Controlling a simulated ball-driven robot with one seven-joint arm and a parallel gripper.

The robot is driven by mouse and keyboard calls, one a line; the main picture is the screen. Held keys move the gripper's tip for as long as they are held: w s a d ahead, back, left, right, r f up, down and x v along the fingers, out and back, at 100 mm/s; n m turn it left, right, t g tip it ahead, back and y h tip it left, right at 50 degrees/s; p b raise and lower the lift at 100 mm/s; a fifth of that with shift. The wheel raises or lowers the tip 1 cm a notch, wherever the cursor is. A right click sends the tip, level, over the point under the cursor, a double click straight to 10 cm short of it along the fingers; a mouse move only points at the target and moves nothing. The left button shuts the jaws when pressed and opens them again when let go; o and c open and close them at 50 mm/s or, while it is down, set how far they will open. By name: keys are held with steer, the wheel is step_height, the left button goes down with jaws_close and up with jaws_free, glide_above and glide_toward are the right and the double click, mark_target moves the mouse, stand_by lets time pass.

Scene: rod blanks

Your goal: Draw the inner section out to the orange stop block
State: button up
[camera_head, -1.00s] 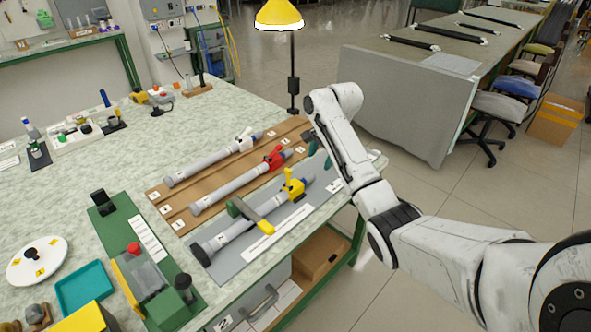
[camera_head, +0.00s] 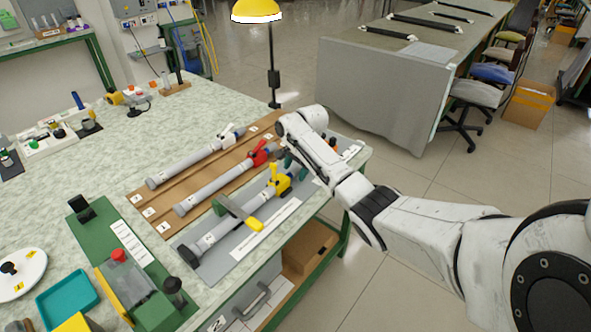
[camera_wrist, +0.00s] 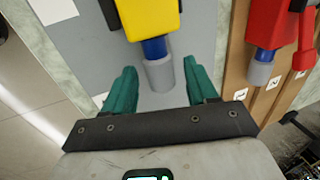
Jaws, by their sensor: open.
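The telescopic rod (camera_head: 225,228) lies on a grey plate (camera_head: 222,268) at the front of the bench. A green clamp with a yellow handle (camera_head: 240,215) crosses its outer tube, and a yellow lever collar (camera_head: 279,181) sits farther along; the collar (camera_wrist: 150,15) also shows in the wrist view. Beyond it, a blue band (camera_wrist: 154,48) and the short grey end of the inner section (camera_wrist: 159,74) show. My gripper (camera_wrist: 160,72) is open, its teal fingers on either side of that end, with visible gaps. A small orange patch (camera_head: 332,143), possibly the stop block, shows beside my arm, mostly hidden.
Two similar rods, one with a red collar (camera_head: 259,154) and one with a white collar (camera_head: 230,134), lie behind on a brown board (camera_head: 150,212). A lamp (camera_head: 273,80) stands at the bench's far edge. A green fixture (camera_head: 90,235) is at left.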

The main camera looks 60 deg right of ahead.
steer(key=shift+f, duration=0.1)
steer(key=shift+c, duration=0.4)
jaws_close()
